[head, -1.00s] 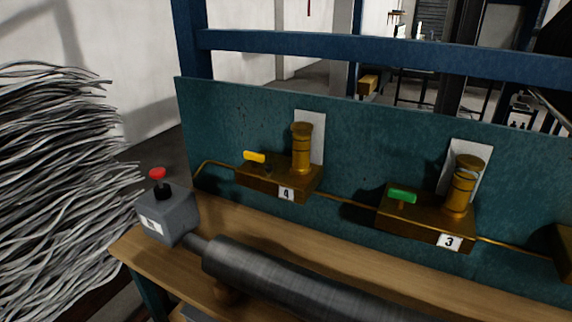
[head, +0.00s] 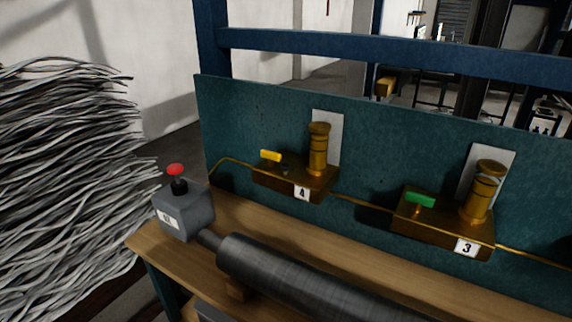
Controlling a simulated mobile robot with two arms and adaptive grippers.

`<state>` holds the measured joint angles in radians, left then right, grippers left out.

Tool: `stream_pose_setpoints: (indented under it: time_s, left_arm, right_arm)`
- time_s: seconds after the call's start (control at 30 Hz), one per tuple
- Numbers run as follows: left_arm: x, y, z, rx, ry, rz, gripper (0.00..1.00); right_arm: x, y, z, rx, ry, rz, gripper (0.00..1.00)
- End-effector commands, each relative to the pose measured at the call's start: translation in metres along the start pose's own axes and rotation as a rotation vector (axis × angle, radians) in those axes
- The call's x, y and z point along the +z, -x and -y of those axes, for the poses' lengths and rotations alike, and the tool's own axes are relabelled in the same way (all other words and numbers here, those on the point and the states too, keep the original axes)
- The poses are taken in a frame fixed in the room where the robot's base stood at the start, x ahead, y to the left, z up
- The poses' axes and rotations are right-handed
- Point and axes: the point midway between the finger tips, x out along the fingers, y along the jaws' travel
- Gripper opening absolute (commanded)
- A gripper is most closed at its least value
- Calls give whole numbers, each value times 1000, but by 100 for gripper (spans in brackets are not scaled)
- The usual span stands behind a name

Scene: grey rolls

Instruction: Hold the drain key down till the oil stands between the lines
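The block marked 4 (head: 318,188) has a yellow key (head: 271,156) and an upright brass cylinder (head: 318,150). The block marked 3 (head: 430,232) has a green key (head: 420,200) and a brass cylinder (head: 481,195) with a paler band near its top. Which key is the drain key, the oil level and any lines cannot be made out at this size. Neither of my grippers is in view.
A grey box (head: 185,212) with a red mushroom button (head: 176,170) stands at the bench's left end. A grey roll (head: 300,272) lies along the front of the wooden bench (head: 240,212). A pile of grey strands (head: 65,180) fills the left. A blue rail (head: 400,50) crosses above the panel (head: 260,120).

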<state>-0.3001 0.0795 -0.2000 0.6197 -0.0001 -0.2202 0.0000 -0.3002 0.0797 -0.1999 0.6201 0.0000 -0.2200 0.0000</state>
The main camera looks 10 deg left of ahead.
Motion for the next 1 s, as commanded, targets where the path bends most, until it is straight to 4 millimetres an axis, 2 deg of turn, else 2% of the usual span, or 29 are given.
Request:
stream_pose_setpoints:
  time_s: [0.4, 0.43, 0.67, 1.0]
  left_arm:
    - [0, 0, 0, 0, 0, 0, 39]
    - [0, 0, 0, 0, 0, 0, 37]
    - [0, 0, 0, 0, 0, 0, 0]
    - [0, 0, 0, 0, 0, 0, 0]
  right_arm:
    - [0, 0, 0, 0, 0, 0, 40]
    - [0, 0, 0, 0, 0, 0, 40]
    - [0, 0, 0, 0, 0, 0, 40]
    - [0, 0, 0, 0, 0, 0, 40]
